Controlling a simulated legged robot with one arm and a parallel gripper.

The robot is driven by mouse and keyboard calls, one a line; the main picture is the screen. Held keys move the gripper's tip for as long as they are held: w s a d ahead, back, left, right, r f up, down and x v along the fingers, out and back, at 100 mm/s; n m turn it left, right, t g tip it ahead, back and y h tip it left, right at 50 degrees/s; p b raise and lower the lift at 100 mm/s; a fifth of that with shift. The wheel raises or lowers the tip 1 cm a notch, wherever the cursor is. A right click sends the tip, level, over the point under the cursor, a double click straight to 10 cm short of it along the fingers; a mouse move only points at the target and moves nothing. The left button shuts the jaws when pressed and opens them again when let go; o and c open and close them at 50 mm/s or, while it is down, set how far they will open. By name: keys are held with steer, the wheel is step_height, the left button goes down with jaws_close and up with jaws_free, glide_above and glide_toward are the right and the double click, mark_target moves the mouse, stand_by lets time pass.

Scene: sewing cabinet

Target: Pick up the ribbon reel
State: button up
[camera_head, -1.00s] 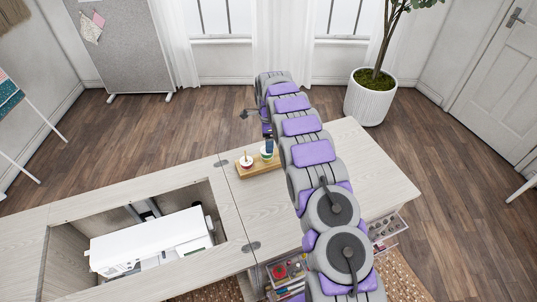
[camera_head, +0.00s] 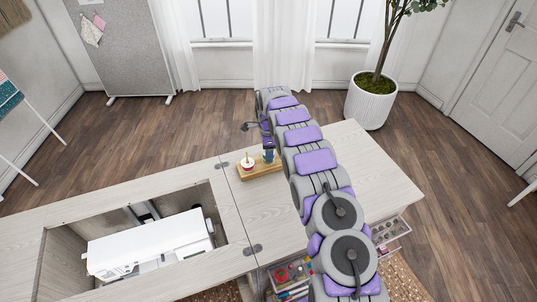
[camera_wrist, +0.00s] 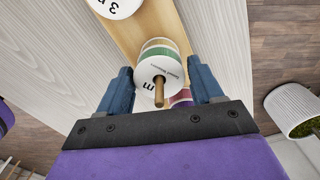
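A ribbon reel (camera_wrist: 151,75) with a white printed face and green and tan bands stands on a wooden peg on a wooden board (camera_wrist: 125,32). In the wrist view my gripper (camera_wrist: 160,72) is open, with one blue finger on each side of this reel. I cannot tell whether either finger touches it. In the head view my gripper (camera_head: 268,146) is over the right part of the board (camera_head: 262,171), and the reel there is mostly hidden. Another white-faced reel (camera_wrist: 112,5) is cut off at the top of the wrist view; it also shows in the head view (camera_head: 247,164).
A pinkish reel (camera_wrist: 181,97) shows partly behind the right finger. The board lies on a pale wooden cabinet top (camera_head: 265,208). A white sewing machine (camera_head: 150,245) sits in the recess at left. Open drawers (camera_head: 290,272) hang below the front. A potted plant (camera_head: 371,103) stands beyond.

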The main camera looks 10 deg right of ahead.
steer(key=shift+a, duration=0.15)
steer(key=c, duration=0.4)
steer(key=shift+d, duration=0.25)
steer(key=shift+c, duration=1.4)
steer(key=shift+r, duration=0.1)
step_height(320, 180, up, 10)
steer(key=shift+a+f+p, duration=0.1)
steer(key=shift+p, duration=1.15)
